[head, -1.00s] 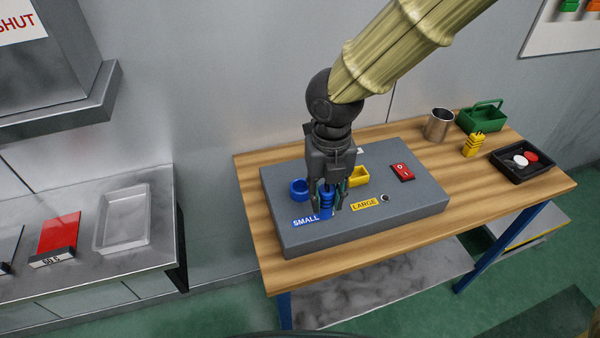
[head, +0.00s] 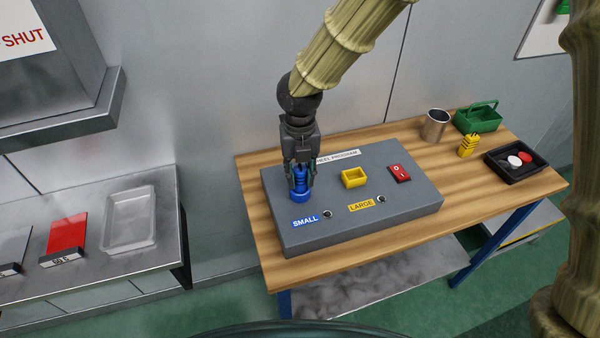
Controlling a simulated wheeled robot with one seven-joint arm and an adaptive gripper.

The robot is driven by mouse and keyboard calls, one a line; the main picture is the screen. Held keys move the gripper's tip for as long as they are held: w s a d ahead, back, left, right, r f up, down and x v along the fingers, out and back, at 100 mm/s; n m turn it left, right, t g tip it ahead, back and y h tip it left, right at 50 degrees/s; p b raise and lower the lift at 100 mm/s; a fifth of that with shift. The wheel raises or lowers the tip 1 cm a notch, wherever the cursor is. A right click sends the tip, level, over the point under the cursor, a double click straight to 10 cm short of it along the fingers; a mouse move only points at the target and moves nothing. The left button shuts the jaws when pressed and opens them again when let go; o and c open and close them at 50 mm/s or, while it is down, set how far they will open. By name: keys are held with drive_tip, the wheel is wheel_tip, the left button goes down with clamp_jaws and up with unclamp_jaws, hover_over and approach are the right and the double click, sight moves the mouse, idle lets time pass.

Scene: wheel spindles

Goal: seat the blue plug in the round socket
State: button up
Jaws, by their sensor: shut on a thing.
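The blue plug (head: 299,180) is held upright between the fingers of my gripper (head: 299,183). My gripper is shut on it and points down. The plug stands directly over the round blue socket (head: 300,196) at the left of the grey panel box (head: 400,214). Its lower end meets or overlaps the socket in this view; I cannot tell how deep it sits. The socket's opening is hidden behind the plug and fingers. A blue SMALL label (head: 305,221) lies in front of the socket.
A square yellow socket (head: 354,178) and a red switch (head: 400,173) are on the box to the right. A yellow plug (head: 468,145), metal cup (head: 435,124), green basket (head: 479,117) and black tray (head: 516,174) stand on the wooden table (head: 474,187).

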drive_tip(key=shift+f, duration=0.55)
drive_tip(key=shift+f, duration=0.15)
drive_tip(key=o, duration=1)
drive_tip(key=shift+o, duration=0.2)
wheel_tip(320, 180, up, 12)
drive_tip(key=shift+r+b, duration=0.15)
drive_tip(key=shift+b, duration=0.75)
